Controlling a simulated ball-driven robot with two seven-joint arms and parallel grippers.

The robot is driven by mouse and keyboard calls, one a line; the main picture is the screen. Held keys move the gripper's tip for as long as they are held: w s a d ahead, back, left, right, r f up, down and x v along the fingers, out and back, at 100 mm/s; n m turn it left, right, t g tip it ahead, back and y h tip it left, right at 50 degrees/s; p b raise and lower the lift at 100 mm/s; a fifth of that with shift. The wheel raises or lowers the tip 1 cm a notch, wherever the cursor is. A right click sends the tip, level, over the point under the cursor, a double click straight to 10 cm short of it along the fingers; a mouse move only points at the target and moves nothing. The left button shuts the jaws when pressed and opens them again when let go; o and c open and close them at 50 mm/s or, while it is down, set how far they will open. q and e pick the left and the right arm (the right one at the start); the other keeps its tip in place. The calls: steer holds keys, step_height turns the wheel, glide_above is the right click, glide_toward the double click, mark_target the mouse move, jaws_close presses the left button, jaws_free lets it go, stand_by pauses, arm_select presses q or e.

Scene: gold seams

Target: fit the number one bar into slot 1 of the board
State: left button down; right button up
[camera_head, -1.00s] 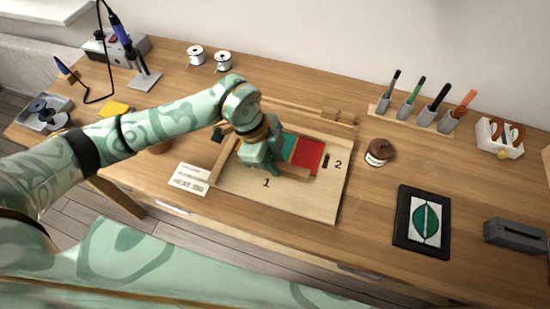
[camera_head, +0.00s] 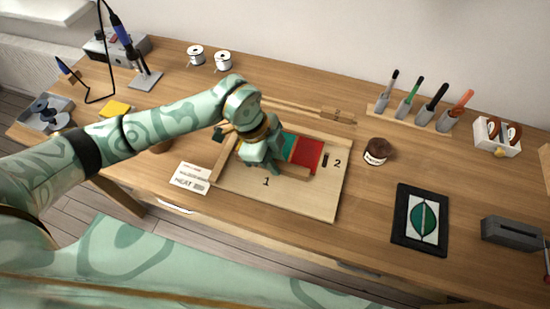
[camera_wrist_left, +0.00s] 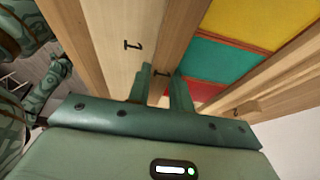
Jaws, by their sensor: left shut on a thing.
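My left gripper (camera_head: 262,168) is over the board (camera_head: 310,203), shut on a light wooden bar (camera_head: 293,173). The wrist view shows the bar (camera_wrist_left: 178,35) between the fingertips (camera_wrist_left: 162,88), with a "1" mark on it there. The bar lies along the near side of the coloured panes, beside the board's printed "1" (camera_head: 266,182). The red pane (camera_head: 308,155) and green pane (camera_head: 288,148) show in the head view, and a yellow pane (camera_wrist_left: 250,20) in the wrist view. Slot 1 is hidden; I cannot tell whether the bar is seated.
A printed "2" (camera_head: 337,163) and a dark slot (camera_head: 325,160) are at the board's right. Another wooden bar (camera_head: 300,108) lies behind the board. A brown-lidded jar (camera_head: 376,151), a black-framed panel (camera_head: 420,219) and a paper card (camera_head: 190,178) stand or lie around it.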

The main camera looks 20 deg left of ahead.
arm_select(q)
steer(key=shift+f, duration=0.3)
stand_by(0.5)
steer(key=shift+s+p, duration=0.1)
steer(key=shift+p, duration=0.55)
steer(key=c, duration=1.2)
jaws_free()
steer(key=o, duration=0.4)
steer(key=shift+a, duration=0.1)
steer(key=shift+o, duration=0.2)
